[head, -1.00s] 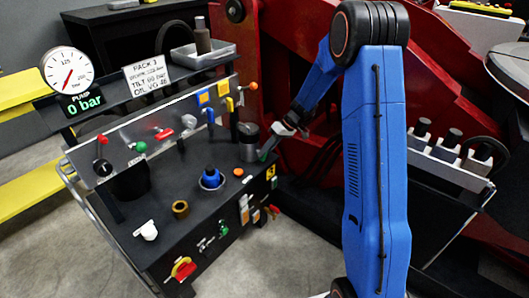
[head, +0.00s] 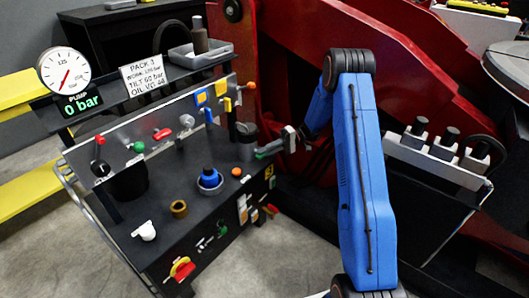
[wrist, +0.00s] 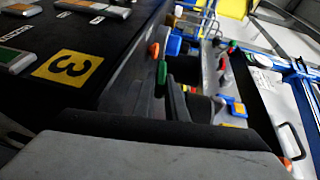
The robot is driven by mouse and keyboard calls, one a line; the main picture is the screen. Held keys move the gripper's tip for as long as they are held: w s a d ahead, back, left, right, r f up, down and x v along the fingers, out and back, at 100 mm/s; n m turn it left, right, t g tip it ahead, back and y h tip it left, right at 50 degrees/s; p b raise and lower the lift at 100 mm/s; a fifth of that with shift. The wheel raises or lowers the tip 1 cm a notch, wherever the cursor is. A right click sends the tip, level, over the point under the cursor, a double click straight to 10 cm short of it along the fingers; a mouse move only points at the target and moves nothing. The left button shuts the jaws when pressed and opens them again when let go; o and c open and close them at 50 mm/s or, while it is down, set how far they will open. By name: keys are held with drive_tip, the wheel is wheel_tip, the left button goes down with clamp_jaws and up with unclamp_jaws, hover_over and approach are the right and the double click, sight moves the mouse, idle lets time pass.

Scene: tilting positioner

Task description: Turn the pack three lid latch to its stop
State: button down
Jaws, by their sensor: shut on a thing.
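A green lever (head: 268,150), which appears to be the lid latch, sticks out at the right end of the dark console (head: 205,225). My gripper (head: 285,142) is at the lever's right end and is shut on it. Green also shows in the wrist view (wrist: 161,73), beyond the dark and grey jaw parts across the bottom. A yellow label with a black 3 (wrist: 68,68) is on the console's side; in the head view it is small (head: 271,170). Whether the latch touches a stop cannot be seen.
A dark cylinder (head: 246,141) stands close left of the lever, with an orange knob (head: 236,171) near it. A blue knob (head: 209,178) and several switches sit further left. The gauge display (head: 81,104) reads 0 bar. Red machinery (head: 320,60) stands behind my arm.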

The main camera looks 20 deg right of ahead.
drive_tip(key=shift+f+m+y, duration=0.2)
drive_tip(key=shift+m+y, duration=0.1)
drive_tip(key=shift+y, duration=0.4)
drive_tip(key=shift+g, duration=0.4)
drive_tip(key=c, duration=1.8)
unclamp_jaws()
drive_tip(key=v, duration=1.2)
drive_tip(key=shift+s+d+f, duration=0.1)
drive_tip(key=shift+f, duration=0.05)
